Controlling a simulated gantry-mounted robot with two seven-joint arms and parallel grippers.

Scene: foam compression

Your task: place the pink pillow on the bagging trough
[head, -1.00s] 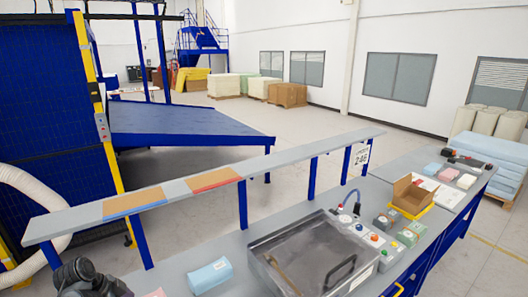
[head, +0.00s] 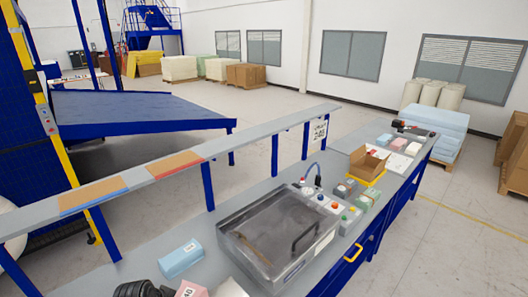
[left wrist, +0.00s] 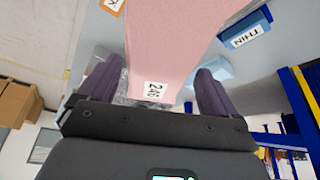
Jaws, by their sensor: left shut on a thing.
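The pink pillow (left wrist: 172,40) fills the upper middle of the left wrist view, with a white number label on its near end. My left gripper (left wrist: 158,72) is shut on it, one dark finger on each side. In the head view a small part of the pillow (head: 193,289) shows at the bottom edge, beside my dark left wrist; the rest is cut off. I cannot tell for certain which thing is the bagging trough. Crinkled clear film (left wrist: 118,92) shows behind the left finger in the wrist view. My right gripper is not in view.
A blue pillow (head: 181,259) lies on the grey bench, left of a clear-lidded box (head: 262,243). A raised shelf (head: 240,141) runs along behind. An open cardboard box (head: 367,163) and small parts stand farther right. The wrist view shows a THIN sign (left wrist: 248,33).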

